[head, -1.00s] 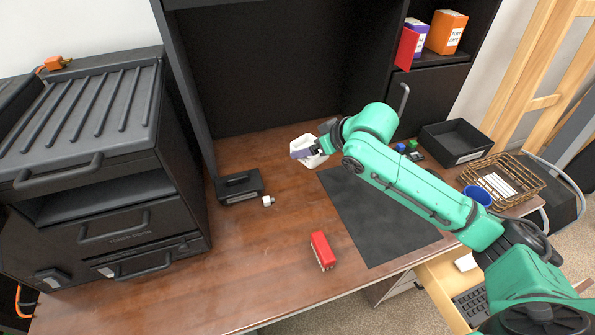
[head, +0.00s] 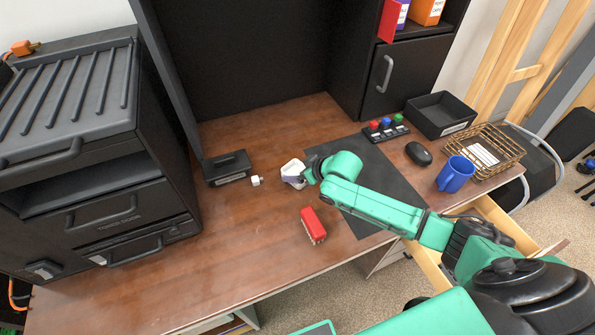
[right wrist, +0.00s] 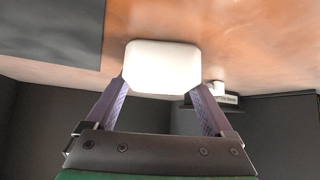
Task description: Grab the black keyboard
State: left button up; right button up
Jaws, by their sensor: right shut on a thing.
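The black keyboard cannot be seen now; my right arm covers much of the open wooden drawer (head: 497,222) at the desk's right front. My right gripper (head: 301,178) is over the middle of the desk, beside the grey mat. In the right wrist view the white thing (right wrist: 162,66) sits between the two purple-grey fingers. My left gripper is not in view.

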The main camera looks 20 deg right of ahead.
jog(key=o, duration=1.1)
